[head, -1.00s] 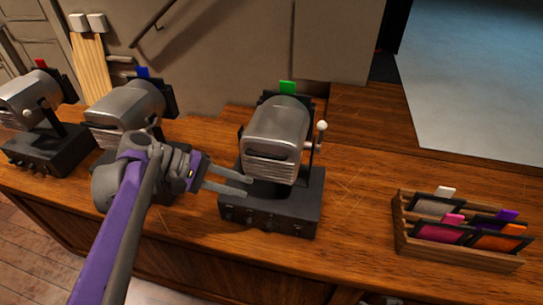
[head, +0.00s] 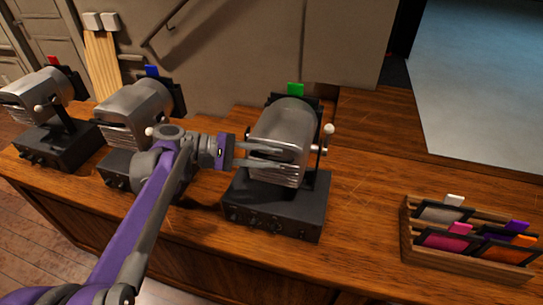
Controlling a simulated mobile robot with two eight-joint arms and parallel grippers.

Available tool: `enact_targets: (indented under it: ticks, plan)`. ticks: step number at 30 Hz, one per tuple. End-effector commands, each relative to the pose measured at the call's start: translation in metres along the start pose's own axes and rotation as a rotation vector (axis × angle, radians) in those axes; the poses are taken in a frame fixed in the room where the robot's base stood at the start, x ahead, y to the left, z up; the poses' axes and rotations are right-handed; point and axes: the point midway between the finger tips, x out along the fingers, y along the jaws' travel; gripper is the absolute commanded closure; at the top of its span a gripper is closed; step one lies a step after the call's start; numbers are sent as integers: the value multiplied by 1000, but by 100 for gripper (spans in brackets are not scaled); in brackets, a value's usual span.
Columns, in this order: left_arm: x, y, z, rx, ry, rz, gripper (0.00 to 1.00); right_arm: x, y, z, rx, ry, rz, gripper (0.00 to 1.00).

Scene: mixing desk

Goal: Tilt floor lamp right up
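Three grey metal lamps stand in a row on dark base boxes on the wooden desk. The right lamp (head: 284,122) has a green tab on top and a white ball knob (head: 329,129) at its right side. The middle lamp (head: 134,105) has a blue tab, and the left lamp (head: 38,90) a red one. Which is the floor lamp is not marked. My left gripper (head: 292,160) reaches across the lower front of the green-tabbed lamp, fingers apart, pointing right. I cannot tell whether they touch it. My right gripper is not in view.
A wooden rack (head: 407,238) with several coloured filter frames stands at the right of the desk (head: 360,205). The desk between lamp and rack is clear. A wall (head: 245,60) rises close behind the lamps.

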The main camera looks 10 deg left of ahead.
Motion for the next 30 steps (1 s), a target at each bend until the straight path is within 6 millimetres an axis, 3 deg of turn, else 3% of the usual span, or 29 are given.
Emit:
enact_targets:
  ticks: [11,16,30]
  plan:
    - [7,0,0,0,1,0,70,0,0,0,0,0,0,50]
    - [7,0,0,0,1,0,99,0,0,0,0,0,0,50]
    - [7,0,0,0,1,0,100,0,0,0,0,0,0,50]
